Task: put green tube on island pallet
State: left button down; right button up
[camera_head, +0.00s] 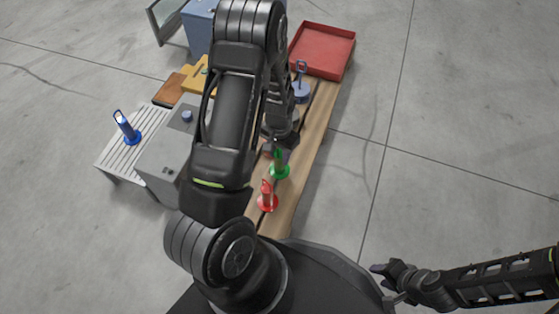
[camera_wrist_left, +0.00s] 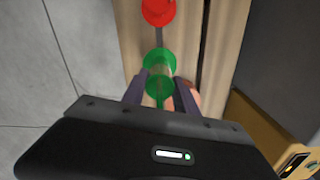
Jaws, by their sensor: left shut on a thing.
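The green tube (camera_head: 280,170) stands on the wooden bench (camera_head: 312,140), its wide green base toward me. My left gripper (camera_head: 284,145) is shut on its upper part. In the left wrist view the green tube (camera_wrist_left: 159,64) sits between the two fingers of my left gripper (camera_wrist_left: 161,92). A pale slatted pallet-like stand (camera_head: 103,157) is at the left with a blue tube (camera_head: 127,130) on it. My right gripper (camera_head: 384,283) is empty at the lower right over the floor, its fingers apart. My left arm hides part of the bench.
A red tube (camera_head: 267,197) stands close to the green one; it also shows in the left wrist view (camera_wrist_left: 158,11). A blue-grey tube (camera_head: 301,90) and a red tray (camera_head: 323,50) are farther back. A grey box (camera_head: 163,160) stands beside the slatted stand. Floor is clear at right.

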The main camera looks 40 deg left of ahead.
aim_at(280, 161)
pick_arm(q)
jog(key=shift+f, duration=0.2)
jog(key=shift+f+b, duration=0.8)
jog(key=shift+f, duration=1)
jog(key=shift+f, duration=0.15)
jog(key=c, duration=0.9)
grip_release()
jog(key=shift+c, duration=0.2)
